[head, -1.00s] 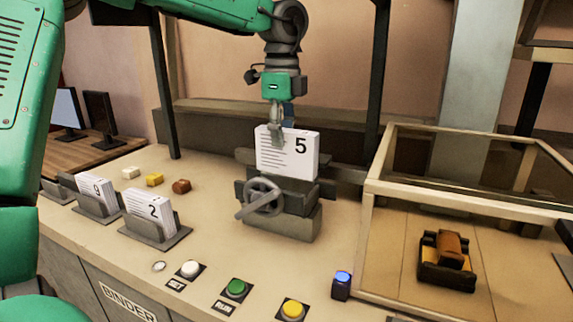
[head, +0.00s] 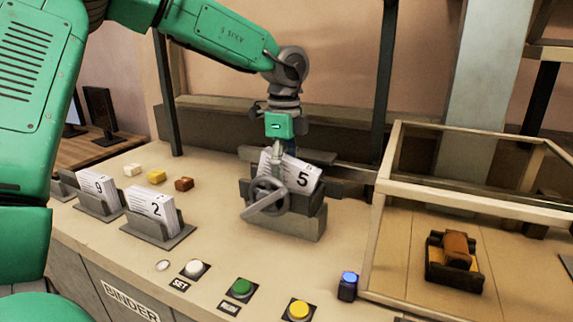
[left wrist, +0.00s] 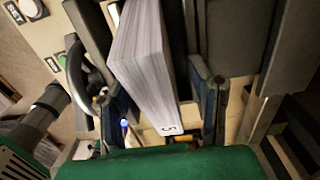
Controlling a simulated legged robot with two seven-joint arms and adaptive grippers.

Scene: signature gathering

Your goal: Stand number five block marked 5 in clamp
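The white block marked 5 (head: 303,178) sits low between the jaws of the grey clamp (head: 290,222), tilted down to the right. Its lower edge is hidden by the front jaw. My left gripper (head: 279,155) is just above the clamp at the block's upper left part. In the left wrist view, the block (left wrist: 148,62) lies between the fingers of the left gripper (left wrist: 165,115), which are spread wider than the block, with gaps visible beside it. The clamp's handwheel (head: 266,196) is at its front. My right gripper is not in view.
Blocks marked 9 (head: 98,188) and 2 (head: 152,208) stand in holders at left. White, green and yellow buttons line the counter front, beside a blue-topped one (head: 347,286). A framed enclosure (head: 480,215) stands at right. Small coloured pieces (head: 157,177) lie behind the holders.

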